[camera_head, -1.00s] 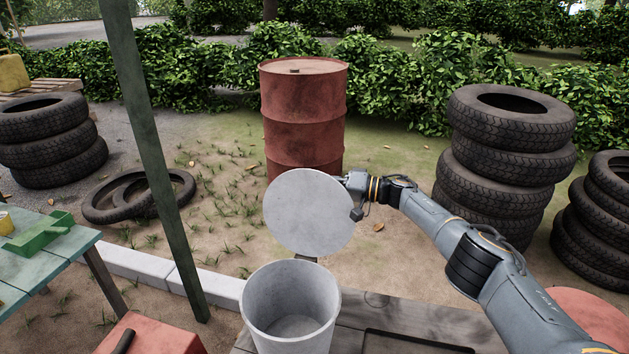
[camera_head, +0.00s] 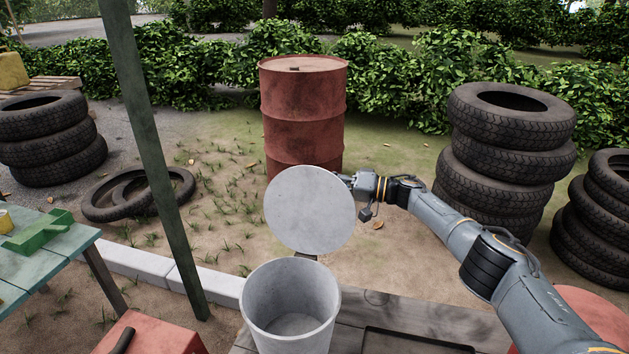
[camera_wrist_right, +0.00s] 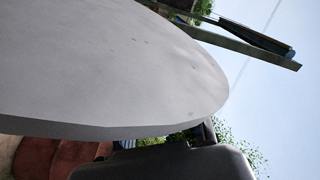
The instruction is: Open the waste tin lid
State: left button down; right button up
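The waste tin (camera_head: 291,312) is a grey, open-topped bin at the lower middle of the head view, and its inside looks empty. Its round grey lid (camera_head: 309,208) stands raised, nearly upright, behind the tin's rim. My right gripper (camera_head: 350,182) is at the lid's right edge, its fingers mostly hidden behind the lid. In the right wrist view the lid (camera_wrist_right: 110,65) fills the left side, with a dark gripper part (camera_wrist_right: 170,162) close to its edge. I cannot tell whether the fingers grip the lid. My left gripper is not in view.
The tin stands on a wooden deck (camera_head: 400,318). A rusty red drum (camera_head: 303,115) stands behind the lid. A green post (camera_head: 150,150) rises on the left, near a green table (camera_head: 45,258) and a red box (camera_head: 150,335). Stacked tyres (camera_head: 508,150) stand at the right.

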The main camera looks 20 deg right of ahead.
jog(key=v, duration=1)
jog(key=shift+s+d, duration=0.1)
